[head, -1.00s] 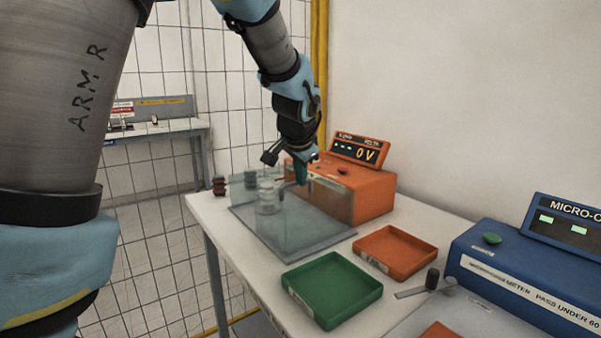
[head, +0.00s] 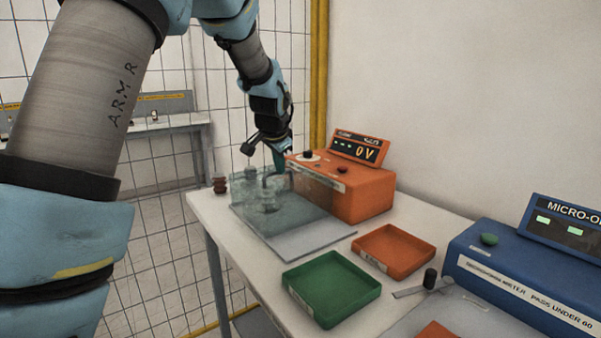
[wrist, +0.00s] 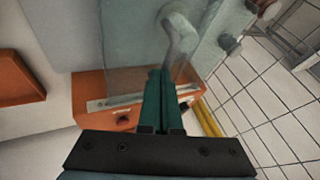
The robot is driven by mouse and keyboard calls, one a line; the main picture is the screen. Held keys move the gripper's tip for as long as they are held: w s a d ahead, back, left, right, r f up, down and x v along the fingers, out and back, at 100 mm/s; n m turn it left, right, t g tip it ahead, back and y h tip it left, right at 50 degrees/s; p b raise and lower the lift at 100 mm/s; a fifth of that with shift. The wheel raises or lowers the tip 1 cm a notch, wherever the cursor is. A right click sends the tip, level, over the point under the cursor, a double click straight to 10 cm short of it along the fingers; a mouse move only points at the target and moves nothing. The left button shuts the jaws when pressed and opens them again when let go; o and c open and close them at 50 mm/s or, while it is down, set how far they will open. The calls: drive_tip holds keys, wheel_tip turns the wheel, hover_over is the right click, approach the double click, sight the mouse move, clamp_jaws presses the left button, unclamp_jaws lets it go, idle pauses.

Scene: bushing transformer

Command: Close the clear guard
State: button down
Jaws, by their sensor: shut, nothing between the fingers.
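The clear guard (head: 250,215) is a see-through box on the left part of the grey base plate (head: 310,238), beside the orange test unit. A grey bushing (head: 267,203) shows through its wall. A bent grey bar (head: 268,180) stands near the guard; it also shows in the wrist view (wrist: 180,38), just beyond my fingertips. My gripper (head: 281,168) is above the guard's right side, pointing down. Its green fingers (wrist: 160,82) are together and empty in the wrist view, close to the clear panel (wrist: 130,50). Whether they touch the bar or panel, I cannot tell.
The orange test unit (head: 355,195) with a 0 V display stands directly right of the guard. A green tray (head: 330,290) and an orange tray (head: 393,250) lie in front. A dark brown insulator (head: 219,186) stands at the table's left edge. A blue meter (head: 520,270) is at right.

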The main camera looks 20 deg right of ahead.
drive_tip(key=w, duration=0.2)
drive_tip(key=w+a, duration=0.1)
drive_tip(key=w, duration=0.2)
drive_tip(key=w+p, duration=0.1)
drive_tip(key=w, duration=0.2)
drive_tip(key=shift+a, duration=0.3)
